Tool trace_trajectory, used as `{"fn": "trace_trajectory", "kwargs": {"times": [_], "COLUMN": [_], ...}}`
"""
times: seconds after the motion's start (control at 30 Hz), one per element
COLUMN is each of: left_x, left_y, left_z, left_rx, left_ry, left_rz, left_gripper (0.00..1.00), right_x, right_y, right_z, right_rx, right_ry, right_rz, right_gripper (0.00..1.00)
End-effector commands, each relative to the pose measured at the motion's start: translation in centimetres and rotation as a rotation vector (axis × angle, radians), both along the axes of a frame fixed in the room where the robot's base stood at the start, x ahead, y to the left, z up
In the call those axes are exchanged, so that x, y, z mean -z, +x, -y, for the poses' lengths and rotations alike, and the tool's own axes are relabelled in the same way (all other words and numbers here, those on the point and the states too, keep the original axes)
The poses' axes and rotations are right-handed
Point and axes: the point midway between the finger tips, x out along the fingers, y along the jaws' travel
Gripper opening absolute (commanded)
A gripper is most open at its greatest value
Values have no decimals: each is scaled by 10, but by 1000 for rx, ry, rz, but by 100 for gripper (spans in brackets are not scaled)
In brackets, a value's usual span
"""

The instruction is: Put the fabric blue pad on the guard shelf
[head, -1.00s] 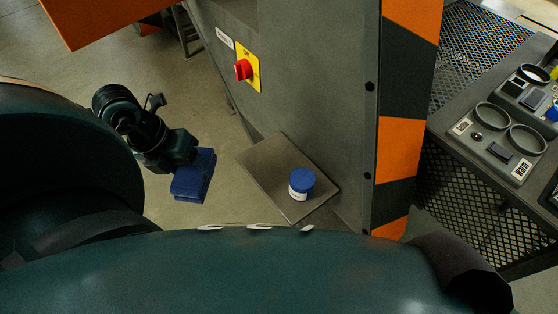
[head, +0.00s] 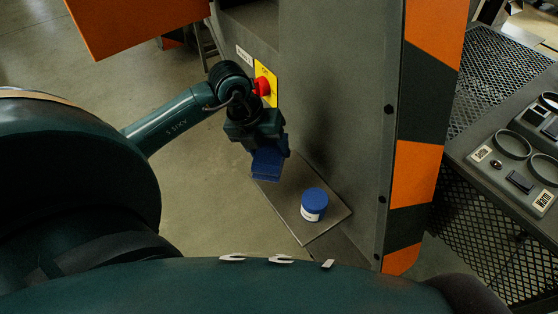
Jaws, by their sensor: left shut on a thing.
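The blue fabric pad (head: 267,164) is a folded dark blue block. My left gripper (head: 262,146) is shut on it and holds it over the far left part of the guard shelf. The guard shelf (head: 325,212) is a flat grey-brown metal plate on the side of the grey machine. The pad covers the shelf's far left corner in the head view; I cannot tell whether it touches the plate. My right gripper is not in view.
A blue-lidded jar (head: 313,205) stands on the shelf's right part. A red knob (head: 262,87) on a yellow plate is close behind my left gripper. The grey machine wall (head: 345,110) rises behind the shelf. A control bench (head: 480,165) stands at right.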

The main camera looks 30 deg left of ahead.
Motion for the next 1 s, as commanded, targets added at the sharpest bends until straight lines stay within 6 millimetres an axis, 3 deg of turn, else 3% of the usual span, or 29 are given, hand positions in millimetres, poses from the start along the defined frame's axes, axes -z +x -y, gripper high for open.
{"fn": "trace_trajectory", "kwargs": {"times": [0.17,0.23,0.47,0.73,1.0], "left_x": [-1,13,27,68,70], "left_y": [28,24,24,24,28], "left_z": [12,11,10,11,11], "left_rx": [-1,-1,-2,-2,-1], "left_ry": [-3,-1,0,-2,0], "left_rz": [2,-4,-2,-2,1], "left_gripper": [37,37,37,37,37], "right_x": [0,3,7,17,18], "right_y": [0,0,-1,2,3], "right_z": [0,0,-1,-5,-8], "right_rx": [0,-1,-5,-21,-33], "right_ry": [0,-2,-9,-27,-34], "right_rz": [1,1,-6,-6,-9], "right_gripper": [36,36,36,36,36]}}
